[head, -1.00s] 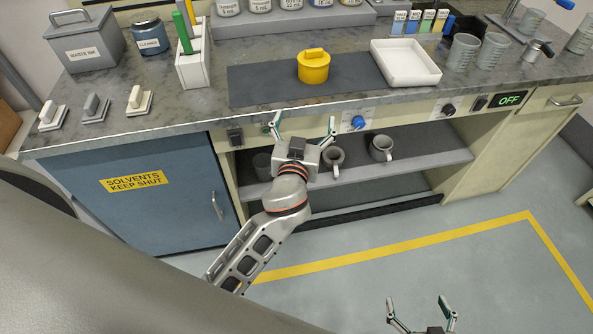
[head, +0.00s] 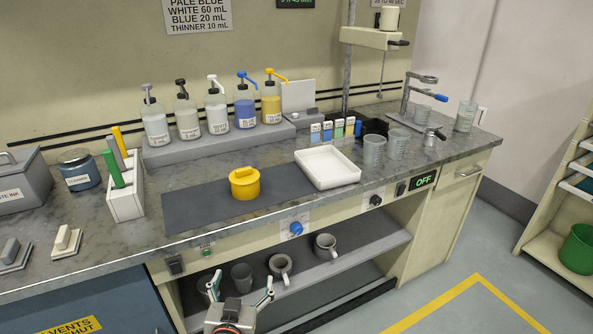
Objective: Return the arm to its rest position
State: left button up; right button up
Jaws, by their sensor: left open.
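My left gripper (head: 243,287) is at the bottom of the head view, in front of the shelf under the bench. Its two fingers are spread apart with nothing between them. Most of the left arm is below the picture. My right gripper is not in view. The yellow lidded pot (head: 245,184) stands on the dark mat (head: 190,208) on the bench, above and behind the left gripper. Several mugs or cups, including one grey mug (head: 326,246), stand on the shelf behind the gripper.
The bench front holds a blue knob (head: 296,229) and an OFF display (head: 424,180). A white tray (head: 328,167), clear beakers (head: 374,152) and pump bottles (head: 216,106) stand on the bench. Floor at lower right is clear, with a yellow line (head: 440,302). A green bin (head: 579,249) is at far right.

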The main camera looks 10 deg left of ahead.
pick_arm(q)
jog(key=s+a+f+m+g+h, duration=0.1)
jog(key=s+f+m+g+h, duration=0.3)
jog(key=s+f, duration=1.2)
jog(key=s, duration=0.5)
jog(key=shift+f+g, duration=0.3)
jog(key=shift+f, duration=0.1)
jog(key=shift+w+a, duration=0.1)
dwell(0.6)
